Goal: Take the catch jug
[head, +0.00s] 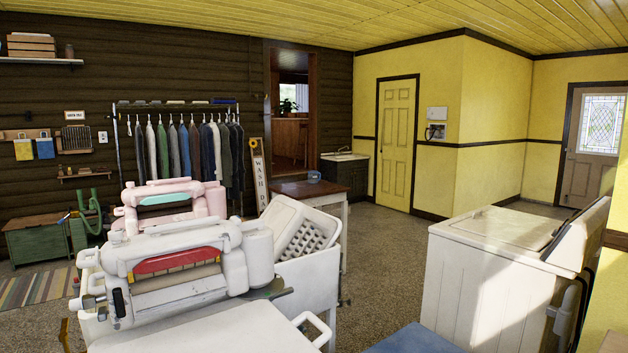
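I cannot make out a catch jug for certain in the head view. A small blue container (313,177) stands on a dark-topped table (300,190) in the middle distance, too small to tell what it is. Neither of my grippers is in view.
A white wringer washer (180,245) fills the near left, with a pink one (205,196) behind. A white tub with a ribbed board (310,238) stands beside them. A white top-loading washer (475,275) stands at right. Speckled floor (385,265) is open between.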

